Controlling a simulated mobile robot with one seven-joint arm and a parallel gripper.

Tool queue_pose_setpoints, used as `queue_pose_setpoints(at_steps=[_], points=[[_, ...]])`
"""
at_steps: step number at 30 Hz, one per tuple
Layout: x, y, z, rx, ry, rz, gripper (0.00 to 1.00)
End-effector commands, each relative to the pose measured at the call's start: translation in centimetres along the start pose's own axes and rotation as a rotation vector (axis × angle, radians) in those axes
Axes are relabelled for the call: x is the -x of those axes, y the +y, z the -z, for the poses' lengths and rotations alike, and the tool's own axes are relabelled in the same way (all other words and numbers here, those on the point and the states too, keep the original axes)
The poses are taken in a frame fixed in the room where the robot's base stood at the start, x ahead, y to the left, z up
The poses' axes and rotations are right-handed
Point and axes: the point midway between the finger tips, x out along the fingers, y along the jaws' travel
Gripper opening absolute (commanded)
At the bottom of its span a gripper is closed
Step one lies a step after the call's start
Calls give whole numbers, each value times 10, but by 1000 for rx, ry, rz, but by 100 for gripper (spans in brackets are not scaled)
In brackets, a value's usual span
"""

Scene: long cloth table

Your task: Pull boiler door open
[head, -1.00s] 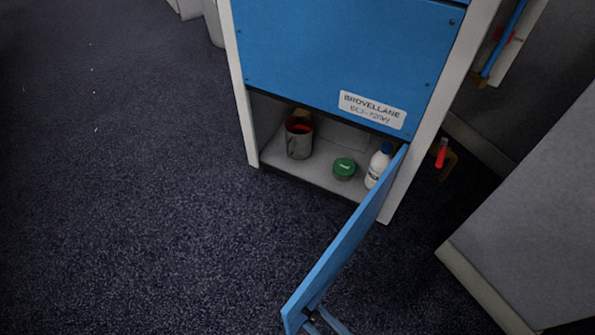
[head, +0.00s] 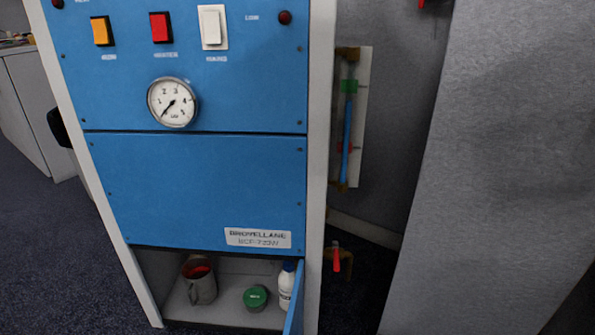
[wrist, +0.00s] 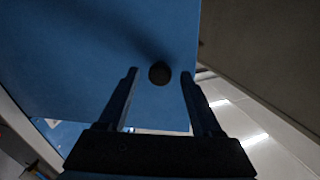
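The boiler (head: 215,190) is a blue-fronted cabinet with a white frame. Its low blue door (head: 295,303) stands open, hinged on the right, and shows nearly edge-on at the bottom of the head view. In the wrist view a blue panel, apparently the door (wrist: 100,50), fills much of the picture, with a dark round knob (wrist: 159,72) on it. My gripper (wrist: 160,74) is open, its two fingers on either side of the knob with a gap on each side. I cannot tell how far the fingertips are from the panel. My gripper is outside the head view.
A gauge (head: 172,102) and switches are above. A red-handled valve (head: 336,259) and a grey partition (head: 480,170) are right. Carpet (head: 50,225) is clear at left.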

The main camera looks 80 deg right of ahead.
Motion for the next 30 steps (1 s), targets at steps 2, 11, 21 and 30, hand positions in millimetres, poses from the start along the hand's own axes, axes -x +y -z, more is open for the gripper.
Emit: queue_pose_setpoints(at_steps=[2, 11, 21, 30], points=[[0, 0, 0, 0, 1, 1, 66], [0, -3, 20, 0, 2, 1, 66], [0, -12, 78, 0, 1, 0, 66], [0, -16, 99, 0, 0, 0, 66]])
